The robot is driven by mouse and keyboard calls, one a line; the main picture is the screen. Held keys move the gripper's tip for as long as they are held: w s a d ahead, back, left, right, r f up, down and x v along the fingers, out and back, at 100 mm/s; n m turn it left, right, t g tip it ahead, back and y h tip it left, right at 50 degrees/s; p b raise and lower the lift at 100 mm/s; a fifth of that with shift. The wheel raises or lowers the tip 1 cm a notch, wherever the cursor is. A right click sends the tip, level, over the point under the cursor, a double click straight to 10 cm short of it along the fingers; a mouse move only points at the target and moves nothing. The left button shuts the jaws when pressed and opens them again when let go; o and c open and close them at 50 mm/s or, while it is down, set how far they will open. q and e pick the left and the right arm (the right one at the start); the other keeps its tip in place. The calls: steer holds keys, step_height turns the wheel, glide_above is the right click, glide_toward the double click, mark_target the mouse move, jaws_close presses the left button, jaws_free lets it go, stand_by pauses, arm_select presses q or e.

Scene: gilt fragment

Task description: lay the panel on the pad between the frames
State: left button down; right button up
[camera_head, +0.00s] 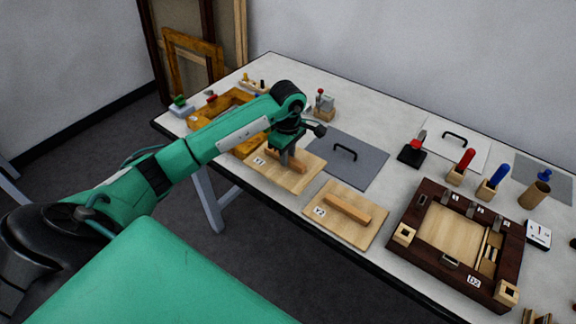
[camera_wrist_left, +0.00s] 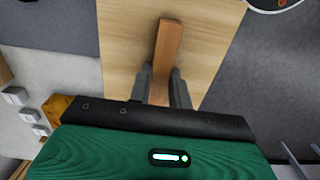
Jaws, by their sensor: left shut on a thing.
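A pale wooden panel (camera_head: 307,165) with a brown bar handle and a small white label lies near the front edge of the table; it also shows in the wrist view (camera_wrist_left: 205,35). My left gripper (camera_head: 287,158) is shut on its bar handle (camera_wrist_left: 170,45), with one finger on each side. I cannot tell whether the panel is raised off the table. A second similar panel (camera_head: 325,225) lies to its right. A flat grey pad (camera_head: 370,170) with a black handle on it lies behind the two panels. A gilt frame (camera_head: 203,118) is at left, partly behind my arm; a dark wooden frame (camera_head: 405,212) is at right.
Behind the pad stands a small wooden block with a toggle (camera_head: 324,108). A red-topped black block (camera_head: 412,152), a white plate with a handle (camera_head: 480,150), and red-handled (camera_head: 465,160) and blue-handled (camera_head: 498,175) tools stand to the right. The far middle of the table is clear.

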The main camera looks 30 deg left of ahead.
mark_target(288, 168)
arm_select(q)
step_height(288, 168, down, 2)
steer(key=shift+f, duration=0.15)
step_height(288, 168, down, 3)
steer(key=shift+f+p, duration=0.15)
steer(key=shift+p, duration=0.55)
steer(key=shift+f, duration=0.35)
steer(key=shift+f+b, duration=0.2)
steer(key=shift+b, duration=0.1)
steer(key=c, duration=1.3)
jaws_free()
steer(key=shift+r, duration=0.1)
arm_select(e)
steer(key=shift+a+r, duration=0.2)
steer(key=shift+r, duration=0.45)
